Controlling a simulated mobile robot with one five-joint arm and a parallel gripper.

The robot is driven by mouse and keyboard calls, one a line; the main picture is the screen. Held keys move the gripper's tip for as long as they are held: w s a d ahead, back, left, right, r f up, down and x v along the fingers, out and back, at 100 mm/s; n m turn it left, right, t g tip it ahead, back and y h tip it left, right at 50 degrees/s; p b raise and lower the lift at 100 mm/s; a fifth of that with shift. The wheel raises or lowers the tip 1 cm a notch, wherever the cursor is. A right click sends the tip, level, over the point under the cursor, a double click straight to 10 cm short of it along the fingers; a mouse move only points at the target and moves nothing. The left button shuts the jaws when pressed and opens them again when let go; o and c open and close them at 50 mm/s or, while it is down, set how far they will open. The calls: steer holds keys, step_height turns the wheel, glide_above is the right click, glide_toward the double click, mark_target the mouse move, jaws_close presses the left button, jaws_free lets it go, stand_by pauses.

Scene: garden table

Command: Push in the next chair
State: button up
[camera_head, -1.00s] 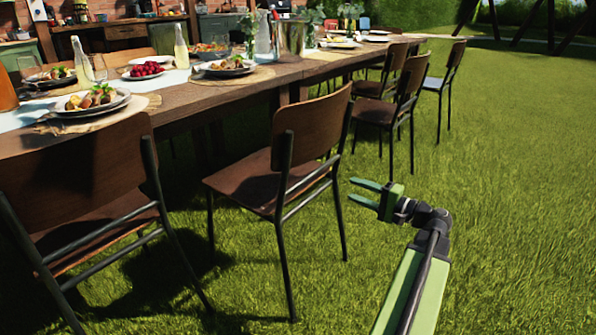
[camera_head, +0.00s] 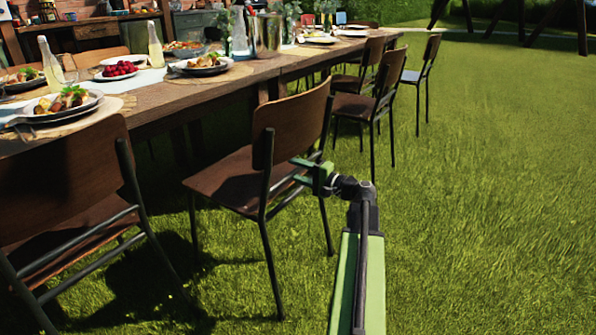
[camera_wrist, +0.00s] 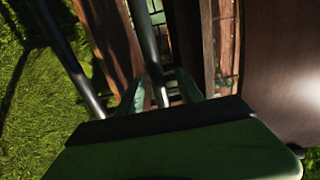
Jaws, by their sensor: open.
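A wooden chair with a dark metal frame (camera_head: 290,124) stands angled at the near side of the long wooden table (camera_head: 215,85), its seat partly outside the table's edge. My gripper (camera_head: 300,170) is open, at the right rear of this chair, beside the frame below the backrest. In the wrist view my gripper (camera_wrist: 160,95) has a dark chair tube (camera_wrist: 147,50) between or just in front of its fingers; I cannot tell whether they touch. The brown backrest (camera_wrist: 285,75) fills the right of that view.
Another chair (camera_head: 60,185) stands at the near left. Several chairs (camera_head: 388,80) line the table farther back. Plates of food (camera_head: 62,105) and bottles (camera_head: 155,45) are on the table. Open grass (camera_head: 480,200) lies to the right.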

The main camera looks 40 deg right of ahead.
steer(key=shift+w, duration=0.2)
jaws_close()
stand_by(1.3)
